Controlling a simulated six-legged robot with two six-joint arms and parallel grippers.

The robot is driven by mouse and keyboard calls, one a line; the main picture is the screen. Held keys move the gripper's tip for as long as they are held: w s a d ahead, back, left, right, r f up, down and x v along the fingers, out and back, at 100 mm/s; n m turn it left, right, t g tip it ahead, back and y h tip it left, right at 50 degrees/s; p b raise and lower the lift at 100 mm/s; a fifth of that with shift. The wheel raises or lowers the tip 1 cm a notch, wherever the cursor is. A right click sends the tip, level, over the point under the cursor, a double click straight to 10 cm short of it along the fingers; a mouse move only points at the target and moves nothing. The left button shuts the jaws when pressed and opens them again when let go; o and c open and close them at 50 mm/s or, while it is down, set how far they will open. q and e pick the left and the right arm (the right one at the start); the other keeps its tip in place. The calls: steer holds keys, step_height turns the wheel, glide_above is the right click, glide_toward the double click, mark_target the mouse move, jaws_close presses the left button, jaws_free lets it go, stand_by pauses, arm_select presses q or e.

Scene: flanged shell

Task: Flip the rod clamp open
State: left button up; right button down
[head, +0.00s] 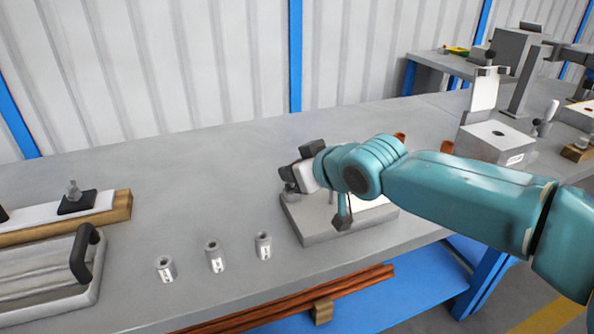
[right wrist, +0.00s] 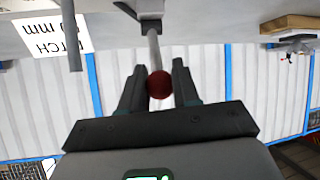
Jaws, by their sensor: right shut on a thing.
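The rod clamp's lever shows in the right wrist view as a thin grey rod (right wrist: 153,45) ending in a dark red ball knob (right wrist: 159,86). My right gripper (right wrist: 158,77) is shut on this knob, one dark finger on each side. In the head view my right gripper (head: 303,168) is over the grey fixture block (head: 308,234) on the bench. My teal right arm and gripper hide most of the clamp there, so I cannot tell the lever's angle. My left gripper is in neither view.
Three small labelled cylinders (head: 215,257) stand on the bench (head: 190,205) left of the block. A tray with a black handle (head: 84,254) and a wooden-edged board (head: 118,205) lie farther left. A grey box fixture (head: 494,142) stands to the right.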

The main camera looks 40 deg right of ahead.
steer(key=c, duration=0.9)
jaws_free()
steer(key=shift+o, duration=0.2)
steer(key=shift+s, duration=0.1)
steer(key=p+v, duration=0.3)
steer(key=v, duration=1.3)
steer(key=shift+p, duration=0.35)
steer(key=shift+s, duration=0.15)
